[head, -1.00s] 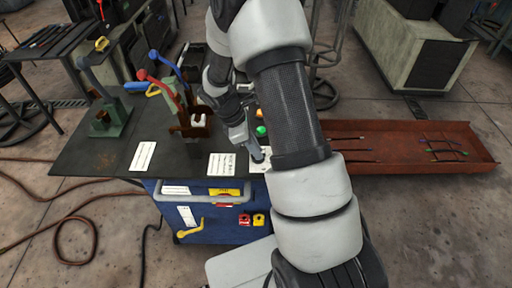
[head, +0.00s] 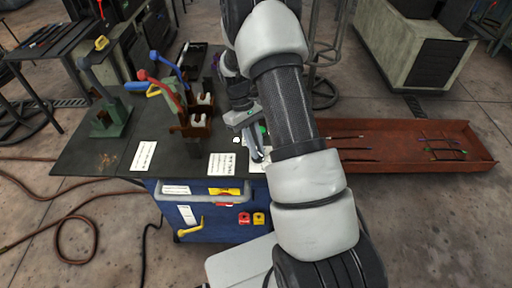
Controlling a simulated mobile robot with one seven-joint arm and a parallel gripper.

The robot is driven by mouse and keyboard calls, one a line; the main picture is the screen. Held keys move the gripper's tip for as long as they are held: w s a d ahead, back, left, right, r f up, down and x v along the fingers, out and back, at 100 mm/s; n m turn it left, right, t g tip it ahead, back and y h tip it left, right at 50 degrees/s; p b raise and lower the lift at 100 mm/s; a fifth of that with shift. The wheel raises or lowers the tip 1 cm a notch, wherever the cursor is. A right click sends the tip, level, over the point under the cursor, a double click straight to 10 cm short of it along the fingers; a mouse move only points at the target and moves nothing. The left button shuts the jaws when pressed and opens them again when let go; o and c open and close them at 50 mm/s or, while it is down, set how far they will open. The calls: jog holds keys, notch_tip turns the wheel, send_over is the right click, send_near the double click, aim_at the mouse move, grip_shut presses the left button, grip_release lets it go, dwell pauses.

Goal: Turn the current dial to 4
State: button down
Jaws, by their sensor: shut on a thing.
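My gripper (head: 257,156) points down at the front right corner of the dark worktop, over a white dial plate (head: 259,167). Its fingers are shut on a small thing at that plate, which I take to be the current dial. The knob is hidden by the fingers, and its pointer and numbers cannot be read. My forearm covers the area just right of the plate. A green button (head: 263,129) shows in part just behind the gripper.
The dark worktop (head: 95,160) carries a red lever (head: 165,88), a blue lever (head: 168,68), a green stand (head: 110,120) and white label cards (head: 222,164). A blue cabinet front (head: 210,215) is below. A rusty tray (head: 400,160) lies right. Brown hoses cross the floor at left.

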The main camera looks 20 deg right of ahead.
jog(key=shift+d+m+y, duration=0.1)
jog(key=shift+m+y, duration=0.6)
jog(key=shift+m, duration=1.2)
jog(key=c, duration=1.8)
grip_release()
jog(key=shift+o, duration=0.2)
jog(key=shift+r, duration=0.1)
jog(key=v, duration=1.7)
jog(key=shift+w+p, duration=0.25)
jog(key=shift+p, duration=0.2)
jog(key=shift+r, duration=0.1)
